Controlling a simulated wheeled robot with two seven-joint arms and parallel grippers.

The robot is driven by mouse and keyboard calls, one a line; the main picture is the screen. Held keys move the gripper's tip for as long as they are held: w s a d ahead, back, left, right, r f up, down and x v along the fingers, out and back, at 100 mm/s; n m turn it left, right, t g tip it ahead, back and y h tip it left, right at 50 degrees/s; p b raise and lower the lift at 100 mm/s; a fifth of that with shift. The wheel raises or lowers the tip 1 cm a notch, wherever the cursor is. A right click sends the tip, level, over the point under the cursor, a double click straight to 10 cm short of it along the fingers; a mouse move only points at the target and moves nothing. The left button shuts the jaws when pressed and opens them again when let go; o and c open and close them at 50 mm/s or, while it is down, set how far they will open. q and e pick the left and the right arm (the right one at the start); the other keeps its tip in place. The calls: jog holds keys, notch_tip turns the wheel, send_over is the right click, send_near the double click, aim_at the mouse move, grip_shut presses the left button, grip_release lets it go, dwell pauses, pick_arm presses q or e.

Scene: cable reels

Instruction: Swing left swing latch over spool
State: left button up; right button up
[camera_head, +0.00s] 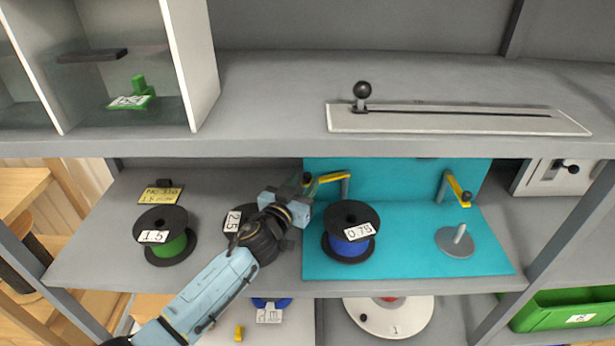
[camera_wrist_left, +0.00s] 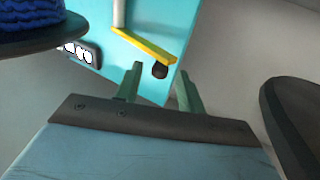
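The left swing latch (camera_head: 331,178) is a yellow bar on a grey post at the blue-green panel. It points left, away from the blue spool (camera_head: 348,247) labelled 0.75, which stands upright below and right of it. My left gripper (camera_head: 305,184) is at the latch's free end. In the left wrist view its fingers (camera_wrist_left: 159,74) are open, with the latch's dark knob (camera_wrist_left: 160,70) showing between the tips; I cannot tell whether they touch it. The yellow bar (camera_wrist_left: 143,45) and part of the blue spool (camera_wrist_left: 30,14) show there too. My right gripper is not in view.
A green spool (camera_head: 170,246) labelled 1.5 and a 2.5 spool (camera_head: 233,219), partly hidden by my arm, stand left. A second yellow latch (camera_head: 457,188) stands right, above an empty spindle disc (camera_head: 455,241). The upper shelf edge (camera_head: 250,148) runs above my gripper.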

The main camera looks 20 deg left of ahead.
aim_at(306, 180)
pick_arm(q)
jog(key=shift+w+d, duration=0.15)
jog(key=shift+w, duration=0.65)
jog(key=shift+w+d, duration=0.1)
jog(key=shift+w, duration=0.65)
jog(key=shift+c, duration=0.5)
grip_shut()
